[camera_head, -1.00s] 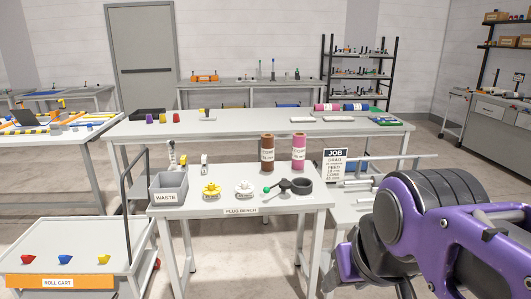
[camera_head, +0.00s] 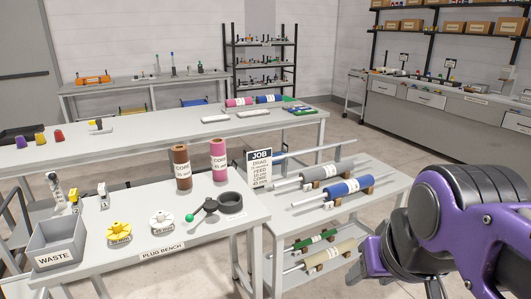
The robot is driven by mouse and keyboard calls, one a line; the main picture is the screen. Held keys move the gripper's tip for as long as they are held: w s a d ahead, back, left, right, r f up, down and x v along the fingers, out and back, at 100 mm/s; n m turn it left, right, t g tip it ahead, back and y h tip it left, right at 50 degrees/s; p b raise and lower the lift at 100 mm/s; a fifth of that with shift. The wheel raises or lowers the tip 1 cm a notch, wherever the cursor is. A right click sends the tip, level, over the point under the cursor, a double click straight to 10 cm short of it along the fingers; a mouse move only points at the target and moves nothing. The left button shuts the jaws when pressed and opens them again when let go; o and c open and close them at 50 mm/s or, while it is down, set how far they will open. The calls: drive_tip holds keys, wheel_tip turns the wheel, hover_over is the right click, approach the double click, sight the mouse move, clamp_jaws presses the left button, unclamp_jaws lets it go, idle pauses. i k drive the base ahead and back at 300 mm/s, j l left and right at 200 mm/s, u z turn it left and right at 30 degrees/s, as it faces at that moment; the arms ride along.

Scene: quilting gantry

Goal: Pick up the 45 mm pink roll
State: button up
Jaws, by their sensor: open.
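A pink roll (camera_head: 218,160) stands upright at the back of the plug bench, just right of a brown roll (camera_head: 182,167). Its white label is too small to read surely. A second pink roll (camera_head: 238,102) lies on its side on the long table behind, beside a blue one (camera_head: 268,99). My purple and dark arm fills the lower right. My gripper (camera_head: 371,262), partly hidden by the arm, is at its near end, open, to the right of the bench and well apart from the pink rolls.
The plug bench (camera_head: 205,235) also holds a waste bin (camera_head: 58,250), yellow (camera_head: 119,234) and white (camera_head: 162,222) plugs and a dark ring tool (camera_head: 231,204). A job sign (camera_head: 259,169) and a rack with grey (camera_head: 328,172) and blue (camera_head: 342,190) rolls stand to the right.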

sight(218, 153)
drive_tip(key=i+j+z, duration=0.3)
drive_tip(key=i+j, duration=0.4)
